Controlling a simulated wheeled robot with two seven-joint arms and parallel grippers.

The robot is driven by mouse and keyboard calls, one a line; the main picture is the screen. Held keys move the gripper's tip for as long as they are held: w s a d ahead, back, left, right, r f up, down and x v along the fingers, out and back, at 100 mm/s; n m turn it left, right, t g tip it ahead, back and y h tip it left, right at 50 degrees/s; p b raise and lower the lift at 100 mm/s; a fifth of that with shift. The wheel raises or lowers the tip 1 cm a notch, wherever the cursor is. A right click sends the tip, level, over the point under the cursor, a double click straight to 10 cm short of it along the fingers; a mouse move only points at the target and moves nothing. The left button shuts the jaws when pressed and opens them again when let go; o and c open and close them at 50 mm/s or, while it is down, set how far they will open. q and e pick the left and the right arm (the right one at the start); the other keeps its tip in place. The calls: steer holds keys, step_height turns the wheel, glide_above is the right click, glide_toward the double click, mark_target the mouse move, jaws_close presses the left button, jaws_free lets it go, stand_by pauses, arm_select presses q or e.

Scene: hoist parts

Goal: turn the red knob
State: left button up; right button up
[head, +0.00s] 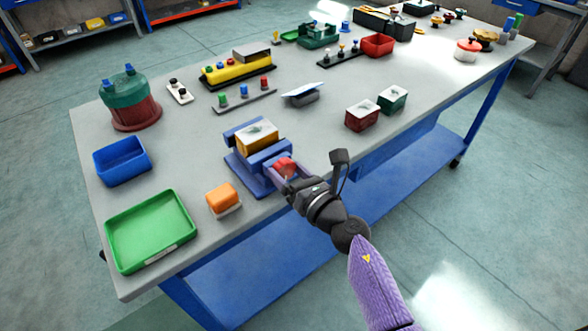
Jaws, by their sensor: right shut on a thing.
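The red knob (283,167) is on the near side of a blue vise-like fixture (246,178) on the grey workbench. The fixture holds an orange-brown block with a pale, marked top (258,137) between its blue jaws. My right gripper (285,175) reaches in from the lower right and is shut on the red knob. Its fingers cover part of the knob. My left gripper does not show in the head view.
An orange block (222,197), a green tray (151,231) and a blue bin (121,161) are left of the fixture. A dark red box (362,116) and a green box (392,99) stand to its right. The bench's near edge runs below my right gripper.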

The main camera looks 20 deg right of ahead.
steer(key=shift+d+m+p, duration=0.1)
steer(key=shift+m+p, duration=0.2)
steer(key=shift+m, duration=0.5)
steer(key=m, duration=0.2)
steer(key=shift+m+p, duration=0.4)
steer(key=m+p, duration=0.1)
steer(key=m, duration=0.4)
steer(key=m+p, duration=0.2)
steer(key=m, duration=0.4)
steer(key=shift+w+d+m, duration=0.1)
steer(key=shift+m, duration=0.3)
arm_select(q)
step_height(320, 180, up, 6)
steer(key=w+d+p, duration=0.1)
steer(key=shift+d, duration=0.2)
arm_select(e)
steer(key=m, duration=0.6)
steer(key=shift+m, duration=0.3)
